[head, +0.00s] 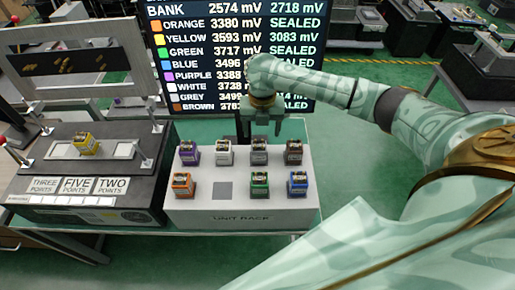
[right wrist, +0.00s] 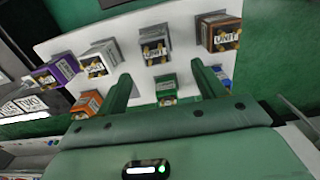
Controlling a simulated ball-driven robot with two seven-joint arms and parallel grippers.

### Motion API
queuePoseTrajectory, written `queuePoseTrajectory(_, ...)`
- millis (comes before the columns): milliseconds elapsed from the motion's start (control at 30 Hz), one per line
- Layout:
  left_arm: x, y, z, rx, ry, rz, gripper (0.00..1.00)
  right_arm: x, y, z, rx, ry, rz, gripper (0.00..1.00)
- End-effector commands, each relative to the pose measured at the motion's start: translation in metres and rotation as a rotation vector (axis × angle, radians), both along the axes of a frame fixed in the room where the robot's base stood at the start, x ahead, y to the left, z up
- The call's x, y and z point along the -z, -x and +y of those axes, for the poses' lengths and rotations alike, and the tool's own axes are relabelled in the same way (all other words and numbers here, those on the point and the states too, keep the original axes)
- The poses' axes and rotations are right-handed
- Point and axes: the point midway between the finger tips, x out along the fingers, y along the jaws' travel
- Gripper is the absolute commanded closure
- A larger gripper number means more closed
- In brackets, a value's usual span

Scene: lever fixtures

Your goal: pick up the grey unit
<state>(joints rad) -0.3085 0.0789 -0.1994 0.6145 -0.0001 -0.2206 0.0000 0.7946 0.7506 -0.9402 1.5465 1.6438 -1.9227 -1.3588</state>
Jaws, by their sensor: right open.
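The grey unit (head: 259,150) sits in the back row of the white unit rack (head: 240,212), between the white unit (head: 223,153) and the brown unit (head: 293,153). My right gripper (head: 263,133) is open and empty, with its fingers pointing down above and just behind the grey unit. In the right wrist view the grey unit (right wrist: 155,48) shows beyond the gap between my spread fingers (right wrist: 160,78), not touched by them. My left gripper is not in view.
The rack also holds purple (head: 189,153), orange (head: 182,186), green (head: 259,185) and blue (head: 297,184) units. One front-row slot (head: 223,191) is empty. A yellow unit (head: 86,143) sits on the dark fixture at left. A readout screen (head: 230,35) stands behind the rack.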

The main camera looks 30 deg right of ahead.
Motion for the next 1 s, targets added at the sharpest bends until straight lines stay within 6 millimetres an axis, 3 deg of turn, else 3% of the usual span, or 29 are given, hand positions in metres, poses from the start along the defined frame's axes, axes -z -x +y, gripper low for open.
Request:
queuePoseTrajectory(33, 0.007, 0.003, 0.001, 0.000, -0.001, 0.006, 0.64, 0.016, 0.000, 0.001, 0.001, -0.001, 0.003, 0.31)
queuePoseTrajectory(100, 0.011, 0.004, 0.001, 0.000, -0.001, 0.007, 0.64, 0.029, 0.000, 0.001, 0.000, 0.000, 0.002, 0.31)
queuePoseTrajectory(433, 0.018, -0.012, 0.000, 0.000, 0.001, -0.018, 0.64, 0.056, -0.002, 0.002, 0.001, -0.001, -0.001, 0.31)
queuePoseTrajectory(667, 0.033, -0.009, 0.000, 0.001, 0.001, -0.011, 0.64, 0.094, -0.005, 0.004, 0.001, 0.001, 0.001, 0.31)
queuePoseTrajectory(900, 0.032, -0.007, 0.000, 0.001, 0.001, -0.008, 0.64, 0.097, -0.006, 0.003, 0.000, 0.001, -0.003, 0.31)
queuePoseTrajectory(933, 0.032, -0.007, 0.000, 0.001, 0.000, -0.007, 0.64, 0.097, -0.006, 0.003, 0.000, 0.001, -0.003, 0.34)
queuePoseTrajectory(1000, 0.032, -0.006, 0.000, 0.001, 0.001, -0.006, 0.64, 0.097, -0.006, 0.003, 0.000, 0.001, -0.003, 0.53)
